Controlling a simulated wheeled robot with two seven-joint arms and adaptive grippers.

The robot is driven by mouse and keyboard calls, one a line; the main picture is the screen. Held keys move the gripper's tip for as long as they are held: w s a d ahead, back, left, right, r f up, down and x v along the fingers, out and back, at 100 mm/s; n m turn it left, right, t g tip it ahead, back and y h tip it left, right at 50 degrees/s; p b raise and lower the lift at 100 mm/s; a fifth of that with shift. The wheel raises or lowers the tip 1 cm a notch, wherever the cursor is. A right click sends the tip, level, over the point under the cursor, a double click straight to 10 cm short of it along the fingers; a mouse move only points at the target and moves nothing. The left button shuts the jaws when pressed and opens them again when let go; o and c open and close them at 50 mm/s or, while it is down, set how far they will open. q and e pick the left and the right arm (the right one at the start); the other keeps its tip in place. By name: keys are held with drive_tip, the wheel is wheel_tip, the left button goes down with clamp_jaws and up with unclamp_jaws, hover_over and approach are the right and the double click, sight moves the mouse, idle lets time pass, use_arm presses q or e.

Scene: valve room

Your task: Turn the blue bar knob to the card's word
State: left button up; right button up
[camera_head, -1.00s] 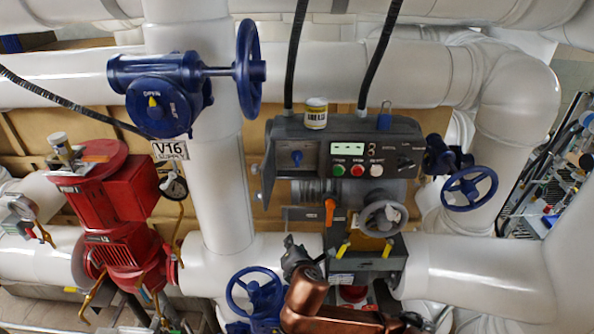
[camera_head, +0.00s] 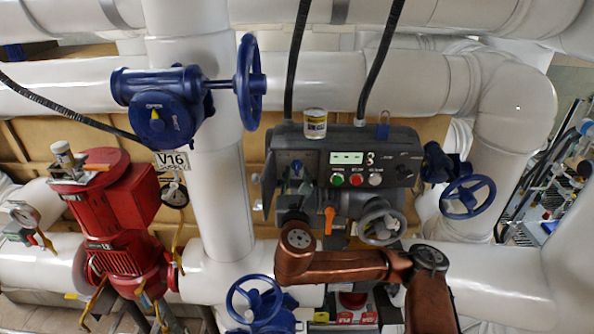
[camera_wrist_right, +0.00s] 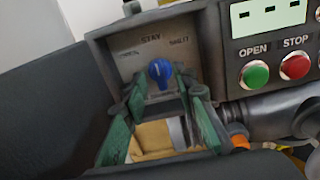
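The blue bar knob (camera_wrist_right: 160,72) sits on a pale plate inside an open box in the right wrist view. Its bar looks close to upright. "STAY" is printed above it, with blurred words to its left and right. The knob also shows in the head view (camera_head: 296,169), just above my right wrist. My right gripper (camera_wrist_right: 160,94) has green-sided fingers spread apart, with the tips just below and to either side of the knob. I cannot tell whether they touch it. In the head view my wrist hides most of this gripper. My left gripper is out of view. I cannot identify a card for certain.
A dark control box (camera_head: 400,150) carries green, red and white buttons. An orange lever (camera_head: 329,219) and a grey handwheel (camera_head: 382,221) sit below it.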

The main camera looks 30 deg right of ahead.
drive_tip(key=shift+x, duration=0.8)
drive_tip(key=shift+c, duration=0.4)
clamp_jaws()
